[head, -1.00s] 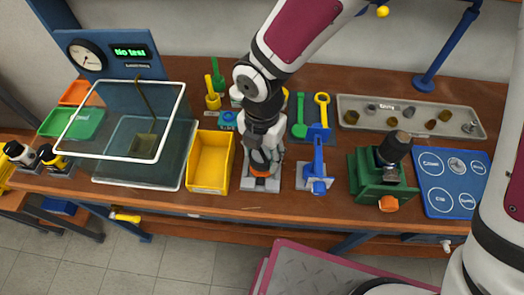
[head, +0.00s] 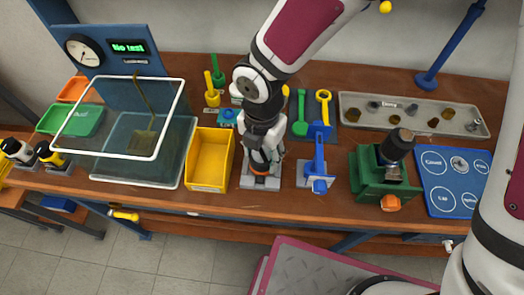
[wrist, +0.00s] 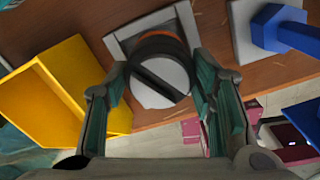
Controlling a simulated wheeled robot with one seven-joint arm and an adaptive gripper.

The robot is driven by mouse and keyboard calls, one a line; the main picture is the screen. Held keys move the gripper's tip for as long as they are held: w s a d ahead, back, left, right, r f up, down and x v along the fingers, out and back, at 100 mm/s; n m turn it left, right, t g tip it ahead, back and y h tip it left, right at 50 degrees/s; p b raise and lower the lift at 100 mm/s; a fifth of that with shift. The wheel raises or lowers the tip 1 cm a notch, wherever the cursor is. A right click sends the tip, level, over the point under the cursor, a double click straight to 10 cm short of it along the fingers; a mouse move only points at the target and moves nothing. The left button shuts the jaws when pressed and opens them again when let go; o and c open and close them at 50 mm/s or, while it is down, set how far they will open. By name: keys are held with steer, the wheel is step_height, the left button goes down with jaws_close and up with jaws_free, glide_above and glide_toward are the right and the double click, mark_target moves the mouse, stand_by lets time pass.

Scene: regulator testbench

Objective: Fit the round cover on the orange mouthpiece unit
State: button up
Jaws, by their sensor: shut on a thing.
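The orange mouthpiece unit stands upright on a grey base plate (head: 260,183) near the front edge of the bench. In the wrist view, only a thin orange band of the unit (wrist: 160,37) shows, above its grey plate (wrist: 122,40). The round cover (wrist: 160,80), a grey disc with a dark bar across it and a black rim, lies over the orange part. My gripper (head: 264,162) points down over the unit, its fingers shut on opposite sides of the round cover. Whether the cover is fully seated cannot be told.
A yellow bin (head: 211,160) stands close on the left. A blue stand (head: 318,175) is close on the right, with a green fixture (head: 382,178) beyond it. A glass tank (head: 140,150) stands farther left. A grey tray (head: 410,113) lies at the back right.

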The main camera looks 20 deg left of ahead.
steer(key=shift+f+b, duration=0.3)
steer(key=shift+f, duration=0.2)
steer(key=o, duration=1.7)
steer(key=shift+r+p, duration=2.75)
steer(key=shift+r, duration=1.3)
